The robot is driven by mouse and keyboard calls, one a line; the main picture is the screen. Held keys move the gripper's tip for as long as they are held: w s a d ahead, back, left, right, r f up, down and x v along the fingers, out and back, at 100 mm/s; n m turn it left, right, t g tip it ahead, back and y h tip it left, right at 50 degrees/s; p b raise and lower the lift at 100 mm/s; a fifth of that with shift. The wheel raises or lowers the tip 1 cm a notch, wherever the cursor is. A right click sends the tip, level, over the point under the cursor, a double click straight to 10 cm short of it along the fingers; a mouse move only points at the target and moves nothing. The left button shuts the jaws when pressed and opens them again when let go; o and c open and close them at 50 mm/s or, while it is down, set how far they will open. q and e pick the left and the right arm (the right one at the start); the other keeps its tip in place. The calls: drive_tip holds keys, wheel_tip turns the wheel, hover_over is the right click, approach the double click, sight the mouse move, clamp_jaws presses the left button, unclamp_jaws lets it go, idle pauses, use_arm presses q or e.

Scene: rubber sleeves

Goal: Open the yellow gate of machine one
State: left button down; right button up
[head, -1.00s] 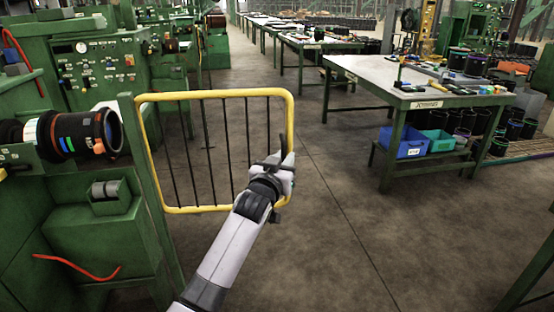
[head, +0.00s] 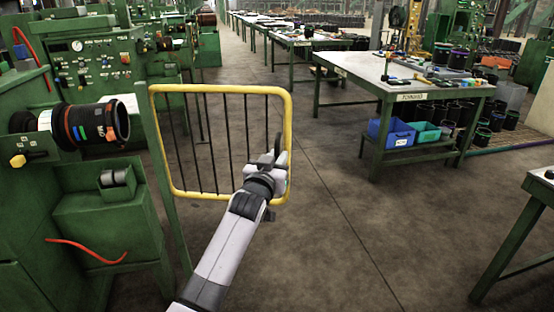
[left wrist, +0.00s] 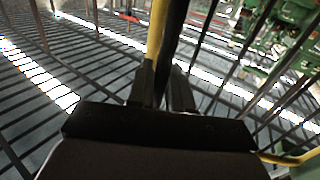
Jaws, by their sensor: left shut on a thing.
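The yellow gate (head: 222,90) is a yellow tube frame with dark vertical bars, attached at its left side to a green post (head: 158,165) of the green machine. My left gripper (head: 272,158) is at the gate's right edge, its arm reaching in from below. In the left wrist view the yellow tube (left wrist: 156,35) and a dark bar run between the two fingers (left wrist: 163,85), which are shut on the gate's frame. My right gripper is not in view.
The green machine (head: 110,215) with a black roller (head: 90,124) stands at the left. A green table (head: 400,75) with blue and teal bins (head: 392,133) beneath stands at the right. Another table edge (head: 535,200) is at far right. The floor between is clear.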

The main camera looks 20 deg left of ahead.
use_arm(q)
drive_tip(key=shift+s, duration=0.1)
idle(0.3)
drive_tip(key=c, duration=1.2)
unclamp_jaws()
drive_tip(key=shift+c, duration=0.2)
drive_tip(key=s, duration=0.7)
drive_tip(key=shift+d, duration=0.25)
